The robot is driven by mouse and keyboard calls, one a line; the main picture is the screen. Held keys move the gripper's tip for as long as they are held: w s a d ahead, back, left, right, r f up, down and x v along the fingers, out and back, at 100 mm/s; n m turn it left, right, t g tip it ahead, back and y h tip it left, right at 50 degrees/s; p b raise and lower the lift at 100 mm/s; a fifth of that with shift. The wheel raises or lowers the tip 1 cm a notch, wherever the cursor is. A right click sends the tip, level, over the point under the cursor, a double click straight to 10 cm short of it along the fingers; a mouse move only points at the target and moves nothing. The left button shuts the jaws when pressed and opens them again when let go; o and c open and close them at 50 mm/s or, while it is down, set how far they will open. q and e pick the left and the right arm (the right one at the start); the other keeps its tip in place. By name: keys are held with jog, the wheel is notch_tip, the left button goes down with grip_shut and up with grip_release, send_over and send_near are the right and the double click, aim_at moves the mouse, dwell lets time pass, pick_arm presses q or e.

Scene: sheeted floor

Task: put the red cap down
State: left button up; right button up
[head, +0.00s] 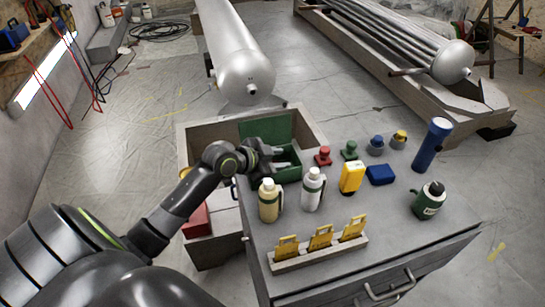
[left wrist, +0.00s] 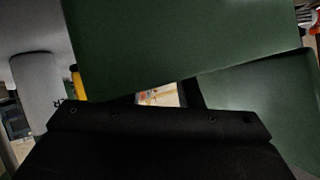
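A red cap (head: 323,157) stands on the grey worktop, just right of a green open box (head: 291,172). My left gripper (head: 272,158) is at that green box, left of the red cap and apart from it. Its fingers are small and dark against the box, so I cannot tell whether they are open or shut, or whether they hold anything. In the left wrist view, green panels (left wrist: 180,45) fill most of the picture close to the camera, above a dark body part. No red cap is clear there. My right gripper is not in view.
Green (head: 349,151), blue (head: 376,146) and yellow-topped (head: 399,140) pieces stand right of the red cap. A cream bottle (head: 269,203) and a white bottle (head: 312,191) stand in front of the box. A yellow case (head: 351,178) and blue block (head: 380,174) are nearby.

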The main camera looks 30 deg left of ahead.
pick_arm(q)
jog(key=shift+r, duration=0.35)
jog(key=p+v, duration=0.2)
jog(key=v, duration=1)
jog(key=shift+r, duration=0.2)
jog(key=shift+d, duration=0.1)
